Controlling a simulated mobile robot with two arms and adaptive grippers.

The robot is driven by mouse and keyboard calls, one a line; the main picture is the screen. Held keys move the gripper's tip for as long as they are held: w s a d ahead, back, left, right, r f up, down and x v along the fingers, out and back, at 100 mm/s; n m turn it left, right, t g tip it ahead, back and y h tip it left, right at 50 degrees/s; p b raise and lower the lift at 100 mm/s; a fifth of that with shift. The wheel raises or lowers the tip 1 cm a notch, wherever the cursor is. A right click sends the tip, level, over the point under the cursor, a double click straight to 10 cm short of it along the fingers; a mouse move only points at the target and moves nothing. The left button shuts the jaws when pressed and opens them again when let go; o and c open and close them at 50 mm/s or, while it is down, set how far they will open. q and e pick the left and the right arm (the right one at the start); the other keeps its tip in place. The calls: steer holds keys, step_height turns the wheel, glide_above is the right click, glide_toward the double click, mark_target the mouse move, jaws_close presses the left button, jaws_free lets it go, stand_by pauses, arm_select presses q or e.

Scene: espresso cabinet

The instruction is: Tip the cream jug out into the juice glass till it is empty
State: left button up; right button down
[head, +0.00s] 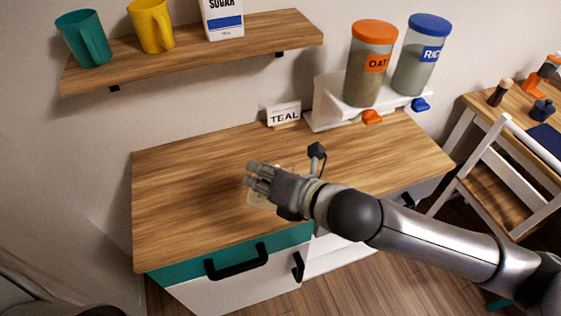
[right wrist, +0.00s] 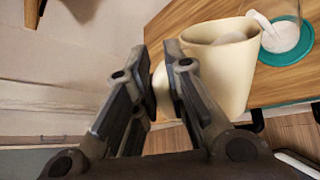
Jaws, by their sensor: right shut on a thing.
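My right gripper (head: 257,178) is over the wooden cabinet top, and its fingers also show in the right wrist view (right wrist: 158,68). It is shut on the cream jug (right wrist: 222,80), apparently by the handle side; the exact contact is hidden. In the head view only a pale bit of the jug (head: 258,200) shows past the fingers. The jug's mouth leans toward the juice glass (right wrist: 284,36), and a white strand spans from its lip to the glass. White liquid shows in the glass, which stands on a teal coaster (right wrist: 291,57). My left gripper is out of view.
A TEAL sign (head: 284,113) stands at the back of the cabinet top (head: 185,185). Oat (head: 371,65) and rice (head: 421,55) dispensers stand at the back right. A shelf (head: 200,50) above holds two mugs and a sugar box. The left of the top is clear.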

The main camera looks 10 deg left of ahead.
steer(key=shift+w+r+p, duration=0.25)
steer(key=shift+r+p, duration=0.1)
steer(key=shift+w+r+m+g+p, duration=0.35)
steer(key=shift+m+g+p, duration=0.05)
steer(key=shift+p, duration=0.1)
